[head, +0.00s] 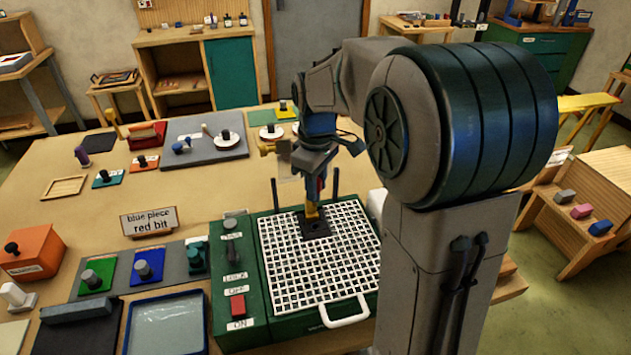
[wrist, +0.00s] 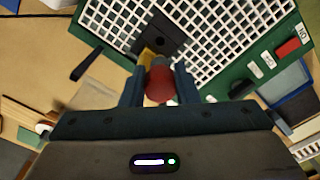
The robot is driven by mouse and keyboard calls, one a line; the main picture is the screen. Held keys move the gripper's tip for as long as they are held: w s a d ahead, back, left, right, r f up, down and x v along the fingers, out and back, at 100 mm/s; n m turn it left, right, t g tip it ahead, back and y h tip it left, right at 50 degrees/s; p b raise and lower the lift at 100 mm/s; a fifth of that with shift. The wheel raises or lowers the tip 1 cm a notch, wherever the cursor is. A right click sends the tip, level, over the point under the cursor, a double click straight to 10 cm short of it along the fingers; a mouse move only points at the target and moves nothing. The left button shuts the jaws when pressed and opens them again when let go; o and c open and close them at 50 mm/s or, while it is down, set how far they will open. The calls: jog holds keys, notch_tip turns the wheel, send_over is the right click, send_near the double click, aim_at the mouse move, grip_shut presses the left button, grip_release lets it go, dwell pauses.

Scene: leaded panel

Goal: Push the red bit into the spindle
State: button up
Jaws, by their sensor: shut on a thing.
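My gripper (head: 314,188) is over the green machine with the white grid (head: 287,262), pointing down. It is shut on the red bit (wrist: 158,84), which shows between the fingers in the wrist view. A yellow part (wrist: 148,58) lies just beyond the bit; I cannot tell whether it belongs to the bit or the machine. A black square plate (head: 316,230) with a dark round spot sits in the grid directly below the gripper; it also shows in the wrist view (wrist: 167,38). The spindle itself is not clearly visible, and contact with the bit cannot be told.
The machine's red switch (head: 238,306) and dark knob (head: 230,224) are on its left side. Two dark posts stand at its back edge. A sign (head: 149,221) reads "blue piece, red bit". Knobbed blocks, including a blue one (head: 147,268), and a water tray (head: 165,325) lie left.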

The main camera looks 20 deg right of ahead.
aim_at(316, 203)
dwell(0.3)
jog(key=shift+f+b, duration=2.15)
jog(key=shift+f, duration=0.75)
jog(key=shift+f+b, duration=1.1)
jog(key=shift+f, duration=0.55)
jog(key=o, duration=1)
jog(key=shift+r, duration=0.15)
notch_tip(316, 203, up, 14)
jog(key=shift+f, duration=0.15)
